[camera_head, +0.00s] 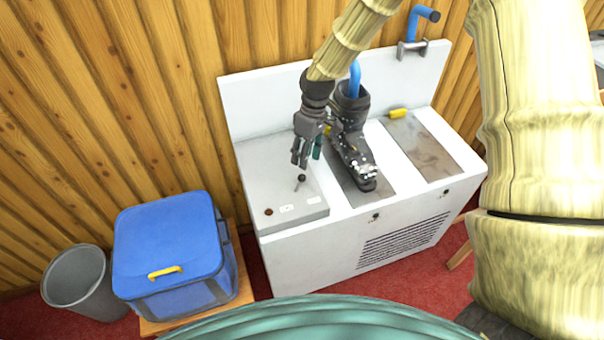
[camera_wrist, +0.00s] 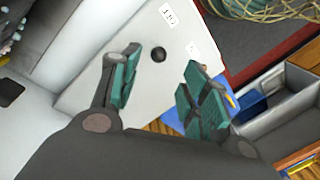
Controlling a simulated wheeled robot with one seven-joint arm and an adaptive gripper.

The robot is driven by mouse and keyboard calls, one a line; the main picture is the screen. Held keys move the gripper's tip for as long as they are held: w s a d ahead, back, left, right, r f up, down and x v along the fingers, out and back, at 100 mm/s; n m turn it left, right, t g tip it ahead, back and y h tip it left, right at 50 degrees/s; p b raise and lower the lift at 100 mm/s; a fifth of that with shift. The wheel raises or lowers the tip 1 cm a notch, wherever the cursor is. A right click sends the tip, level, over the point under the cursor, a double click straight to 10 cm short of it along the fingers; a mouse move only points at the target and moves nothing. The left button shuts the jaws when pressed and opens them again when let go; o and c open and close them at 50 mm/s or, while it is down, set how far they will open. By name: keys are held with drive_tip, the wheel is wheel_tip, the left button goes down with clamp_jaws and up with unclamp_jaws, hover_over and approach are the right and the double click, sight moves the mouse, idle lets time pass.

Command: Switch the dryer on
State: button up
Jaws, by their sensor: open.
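The dryer (camera_head: 290,242) is a white bench-like unit with a grey control panel (camera_head: 262,178) on its left top. A small lever with a black ball knob (camera_head: 302,178) stands on the panel, beside two small white labels (camera_head: 286,209) and a dark reddish-brown round button or lamp (camera_head: 268,211). My gripper (camera_head: 302,160) is open and empty just above the lever, pointing down. In the wrist view the black knob (camera_wrist: 158,54) shows between and beyond the teal finger pads of my gripper (camera_wrist: 163,70). I cannot tell that anything touches it.
A black ski boot (camera_head: 352,140) stands on the dryer just right of my gripper, with a blue tube (camera_head: 355,78) in it. A second blue tube (camera_head: 413,24) rises at the back right. A blue cooler box (camera_head: 165,240) and a grey bin (camera_head: 76,278) stand to the left.

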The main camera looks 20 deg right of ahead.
sight(302, 177)
drive_tip(key=f, duration=0.3)
drive_tip(key=f+p, duration=0.1)
drive_tip(key=shift+a+f, duration=0.35)
drive_tip(key=shift+f, duration=0.05)
drive_tip(key=shift+s+f, duration=0.15)
drive_tip(key=shift+f, duration=0.2)
drive_tip(key=shift+s+a+f+p, duration=0.1)
drive_tip(key=shift+f+p, duration=0.1)
drive_tip(key=shift+f, duration=0.4)
drive_tip(key=shift+s+a+f+p, duration=0.1)
drive_tip(key=shift+a+f+p, duration=0.1)
drive_tip(key=shift+f, duration=0.45)
drive_tip(key=shift+a+f+p, duration=0.1)
drive_tip(key=shift+f+p, duration=0.1)
drive_tip(key=shift+f, duration=0.4)
clamp_jaws()
